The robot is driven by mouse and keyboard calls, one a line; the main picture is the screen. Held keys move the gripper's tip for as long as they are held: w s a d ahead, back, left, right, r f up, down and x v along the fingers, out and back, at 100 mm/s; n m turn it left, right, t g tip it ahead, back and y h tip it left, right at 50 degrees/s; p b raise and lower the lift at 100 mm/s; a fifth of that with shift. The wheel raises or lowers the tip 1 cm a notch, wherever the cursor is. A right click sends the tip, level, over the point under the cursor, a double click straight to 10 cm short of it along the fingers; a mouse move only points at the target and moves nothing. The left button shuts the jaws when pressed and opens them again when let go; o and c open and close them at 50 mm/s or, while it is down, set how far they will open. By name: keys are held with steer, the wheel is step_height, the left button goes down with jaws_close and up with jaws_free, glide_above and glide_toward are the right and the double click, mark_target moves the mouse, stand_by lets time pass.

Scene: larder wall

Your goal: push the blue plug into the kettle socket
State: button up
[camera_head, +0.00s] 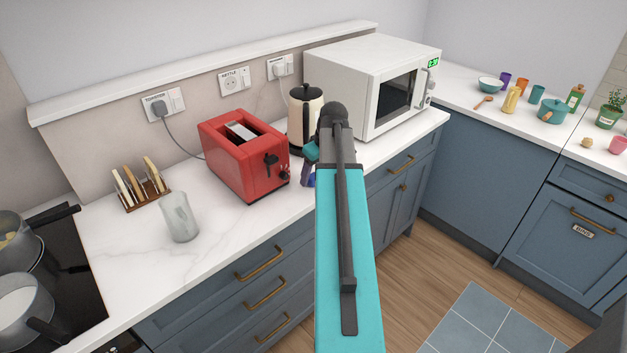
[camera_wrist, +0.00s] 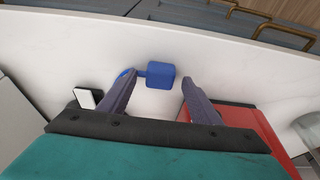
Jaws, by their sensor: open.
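The kettle socket (camera_head: 234,81) is on the back wall between two other sockets; no plug shows in it. The blue plug (camera_wrist: 161,76) lies on the white counter in the wrist view, with a short blue piece at its left. My gripper (camera_wrist: 159,80) is open, with one finger on each side of the plug and clear space at the right finger. The left fingertip overlaps the short piece; I cannot tell if they touch. In the head view my arm hides most of the gripper, and a little of the blue plug (camera_head: 310,181) shows beside it.
The white microwave (camera_head: 350,85) is to the right. A glass jar (camera_head: 179,217) and toast rack (camera_head: 141,190) are to the left. The toaster socket (camera_head: 160,105) has a corded plug.

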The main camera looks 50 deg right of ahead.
steer(key=c, duration=1.1)
steer(key=shift+r, duration=0.15)
steer(key=shift+r+b, duration=0.65)
steer(key=shift+r, duration=0.9)
steer(key=s+a+b, duration=0.1)
steer(key=s, duration=0.4)
steer(key=s+a+r+b, duration=0.1)
steer(key=s, duration=0.4)
steer(key=s+a+b, duration=0.1)
steer(key=s, duration=0.4)
steer(key=shift+s+a+r, duration=0.15)
steer(key=shift+s+r, duration=0.15)
steer(key=shift+s, duration=0.05)
steer(key=shift+w, duration=0.1)
